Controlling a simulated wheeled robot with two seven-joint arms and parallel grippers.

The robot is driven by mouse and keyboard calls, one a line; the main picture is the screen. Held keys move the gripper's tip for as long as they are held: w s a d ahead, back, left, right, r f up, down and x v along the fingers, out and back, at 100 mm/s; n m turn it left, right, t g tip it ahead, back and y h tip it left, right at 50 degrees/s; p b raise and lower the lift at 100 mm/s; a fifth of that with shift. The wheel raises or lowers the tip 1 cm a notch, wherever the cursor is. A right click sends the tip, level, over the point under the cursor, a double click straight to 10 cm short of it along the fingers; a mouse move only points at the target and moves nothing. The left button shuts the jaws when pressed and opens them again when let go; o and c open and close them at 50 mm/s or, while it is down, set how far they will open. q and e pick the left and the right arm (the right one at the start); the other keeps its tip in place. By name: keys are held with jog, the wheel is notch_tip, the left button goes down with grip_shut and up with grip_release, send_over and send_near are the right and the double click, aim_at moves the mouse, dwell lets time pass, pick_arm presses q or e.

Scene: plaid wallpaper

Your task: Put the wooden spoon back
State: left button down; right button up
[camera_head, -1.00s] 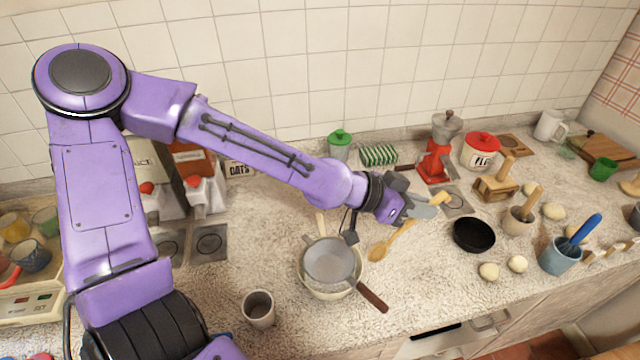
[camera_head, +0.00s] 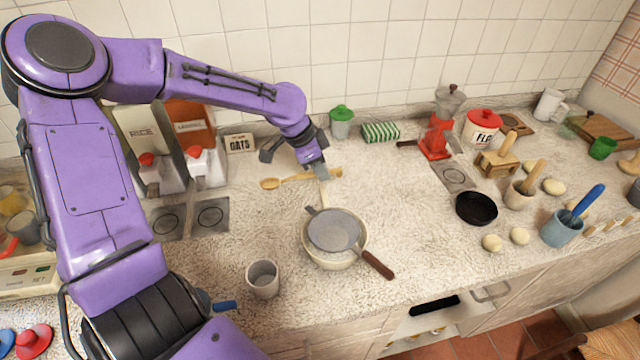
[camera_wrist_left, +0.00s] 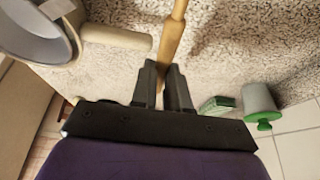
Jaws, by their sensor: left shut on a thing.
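The wooden spoon (camera_head: 292,179) lies nearly level in the head view, bowl end to the left, behind the pan with the sieve. My left gripper (camera_head: 321,172) is shut on its handle near the right end. In the left wrist view the spoon handle (camera_wrist_left: 172,35) runs up from between the two fingers (camera_wrist_left: 162,88). Whether the spoon touches the counter is hard to tell. My right gripper is not in view.
A pale pan (camera_head: 318,261) with a grey sieve (camera_head: 335,230) in it stands just in front of the gripper. A green-lidded jar (camera_head: 341,128) and striped box (camera_head: 381,132) are at the back.

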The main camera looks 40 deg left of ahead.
pick_arm(q)
jog(key=w+f, duration=0.1)
jog(key=w+a+f, duration=0.2)
jog(key=shift+f+p, duration=0.35)
jog(key=shift+p, duration=0.05)
notch_tip(320, 180, down, 2)
jog(key=shift+s+d+f+p, duration=0.1)
jog(key=shift+f+p, duration=0.1)
jog(key=shift+p, duration=0.3)
jog(key=shift+f, duration=0.3)
jog(key=c, duration=1.1)
grip_release()
